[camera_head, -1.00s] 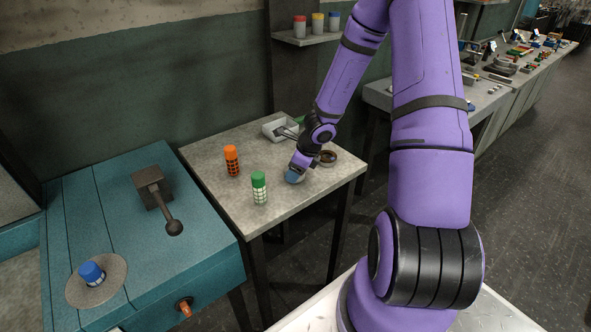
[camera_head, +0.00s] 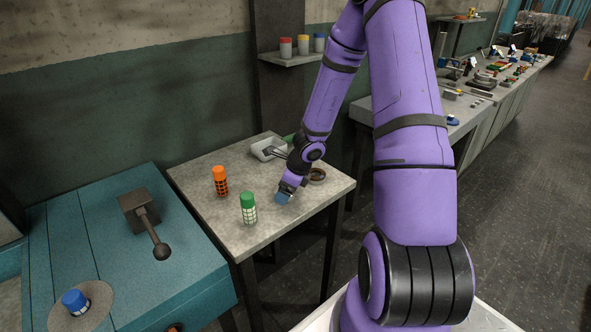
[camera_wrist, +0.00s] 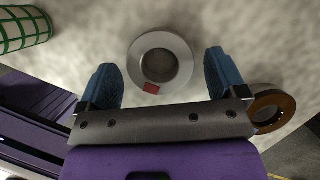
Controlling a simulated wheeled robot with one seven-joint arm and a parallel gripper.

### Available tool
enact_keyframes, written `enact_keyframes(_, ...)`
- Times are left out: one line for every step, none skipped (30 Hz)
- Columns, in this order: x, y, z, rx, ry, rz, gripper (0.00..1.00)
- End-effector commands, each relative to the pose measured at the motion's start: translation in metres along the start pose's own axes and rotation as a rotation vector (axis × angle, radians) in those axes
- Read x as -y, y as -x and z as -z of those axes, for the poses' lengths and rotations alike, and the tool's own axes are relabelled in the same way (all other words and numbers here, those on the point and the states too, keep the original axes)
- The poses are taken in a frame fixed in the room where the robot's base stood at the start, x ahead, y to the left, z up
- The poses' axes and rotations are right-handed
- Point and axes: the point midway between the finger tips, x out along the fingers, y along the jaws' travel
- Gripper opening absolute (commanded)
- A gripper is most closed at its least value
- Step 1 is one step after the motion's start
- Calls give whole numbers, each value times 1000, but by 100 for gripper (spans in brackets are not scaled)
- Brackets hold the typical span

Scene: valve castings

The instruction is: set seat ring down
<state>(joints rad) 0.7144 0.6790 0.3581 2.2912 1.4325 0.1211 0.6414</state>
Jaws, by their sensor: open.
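The seat ring is most likely the grey metal ring (camera_wrist: 160,39) with a small red mark on its rim. In the wrist view it lies flat on the pale table top, between and slightly beyond the tips of my blue fingers. My gripper (camera_wrist: 160,64) is open, with a gap on each side of the ring. In the head view my gripper (camera_head: 284,196) is low over the small grey table (camera_head: 215,215), and the grey ring is hidden behind it or too small to tell.
A brown-topped ring (camera_wrist: 263,103) lies close to my right finger. A green-capped bottle (camera_head: 248,209) and an orange bottle (camera_head: 220,182) stand left of my gripper. A grey tray (camera_head: 262,153) is behind. The teal bench (camera_head: 100,225) with a lever is at left.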

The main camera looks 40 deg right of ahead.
Motion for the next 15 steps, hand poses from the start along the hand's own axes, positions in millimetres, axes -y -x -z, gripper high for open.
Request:
enact_keyframes(0, 3, -1, -1, 5, 2, 90)
enact_keyframes(0, 5, -1, -1, 5, 2, 90)
enact_keyframes(0, 7, -1, -1, 5, 2, 90)
enact_keyframes(0, 9, -2, 0, 6, 2, 90)
enact_keyframes(0, 11, -2, 0, 6, 3, 90)
enact_keyframes(0, 14, -2, 2, 4, 2, 90)
enact_keyframes(0, 16, -2, 2, 3, 2, 90)
enact_keyframes(0, 18, -3, 4, 3, 2, 90)
enact_keyframes(0, 22, -3, 5, 3, 3, 90)
enact_keyframes(1, 28, -3, 5, 3, 5, 90)
enact_keyframes(1, 33, -3, 6, 3, 5, 90)
enact_keyframes(1, 40, -3, 5, 3, 4, 90)
enact_keyframes(0, 45, -3, 6, 3, 4, 90)
enact_keyframes(0, 50, -3, 5, 3, 3, 90)
enact_keyframes(1, 56, -2, 6, 3, 5, 90)
